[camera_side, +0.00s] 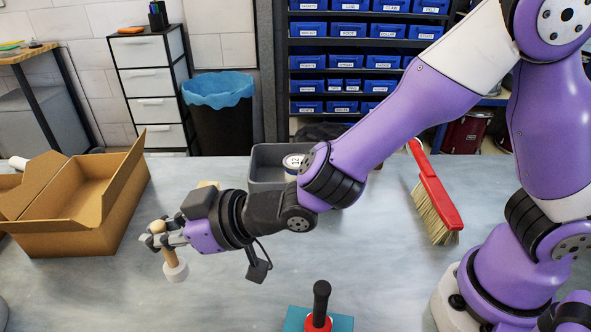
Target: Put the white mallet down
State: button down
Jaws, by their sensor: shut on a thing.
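The white mallet (175,270) has a white head at the lower end and a light wooden handle. My gripper (158,238) is shut on the handle near its upper end. The mallet hangs nearly upright, slightly tilted, with its head down. It is over the grey bench (215,290), to the right of the cardboard box. I cannot tell whether the head touches the bench or is a little above it.
An open cardboard box (75,238) stands at the left. A grey bin (268,160) with a round labelled item stands behind my arm. A red brush (437,200) lies at the right. A black-handled red tool (320,305) on a teal base stands in front. Bench between is clear.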

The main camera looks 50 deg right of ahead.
aim_at(176, 256)
jog(key=shift+f, duration=2.35)
jog(key=c, duration=0.8)
grip_release()
jog(key=shift+f, duration=0.1)
jog(key=shift+c, duration=0.2)
